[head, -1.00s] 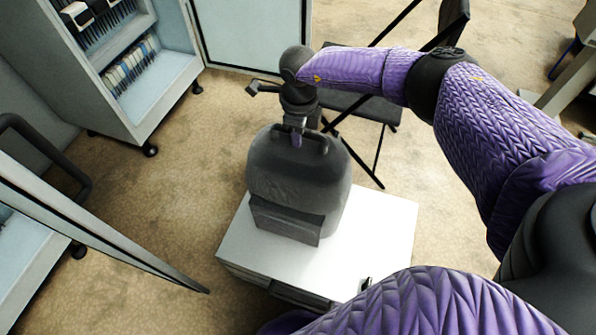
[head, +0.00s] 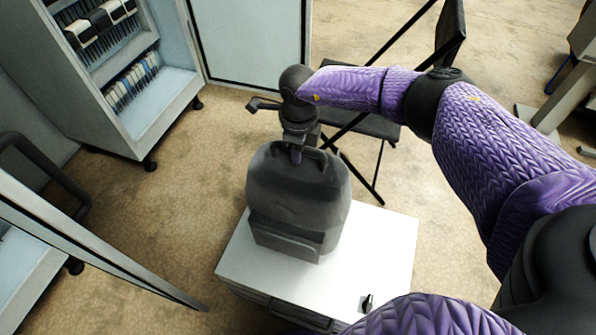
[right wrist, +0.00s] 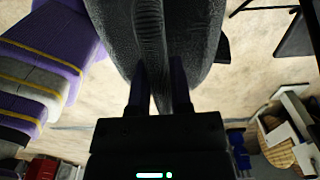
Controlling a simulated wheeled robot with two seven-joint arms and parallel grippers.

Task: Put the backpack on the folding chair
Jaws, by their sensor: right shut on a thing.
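The dark grey backpack (head: 298,195) is upright over the white cabinet top in the head view. I cannot tell whether its base touches the top. My right gripper (head: 297,150) is above it, shut on its top handle. In the right wrist view the gripper's fingers (right wrist: 158,88) close around a dark strap, with the backpack (right wrist: 110,35) filling the top. The black folding chair (head: 375,126) stands open behind and right of the backpack, its seat partly hidden by my right arm. My left gripper is not in view.
The white cabinet (head: 385,245) stands in front with a small black item (head: 367,303) on its top. An open shelving cabinet (head: 130,80) with folders is at the back left. A panel edge (head: 100,245) slants in at the left. Bare floor lies between.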

